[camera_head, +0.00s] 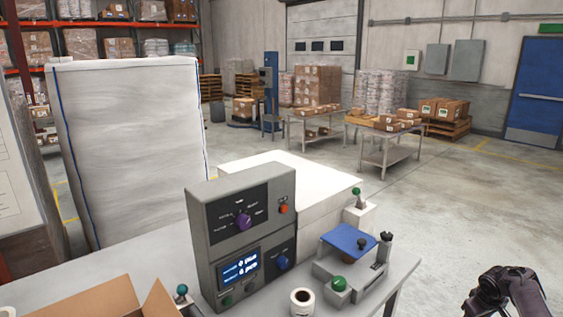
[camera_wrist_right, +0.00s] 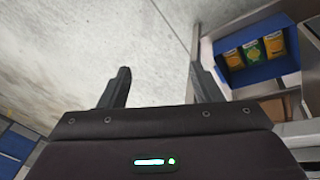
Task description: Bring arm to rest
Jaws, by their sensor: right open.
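My right gripper (camera_head: 507,291) shows at the lower right in the head view, in the air to the right of the work table (camera_head: 400,275) and apart from it. In the right wrist view its two dark fingers (camera_wrist_right: 160,88) stand apart with nothing between them, over the bare concrete floor. My left gripper does not show in either view.
A grey control box (camera_head: 243,240) with a purple knob stands on the table. Beside it are a scale with a blue plate (camera_head: 349,238), a tape roll (camera_head: 302,301) and an open carton (camera_head: 75,300). Floor to the right is clear.

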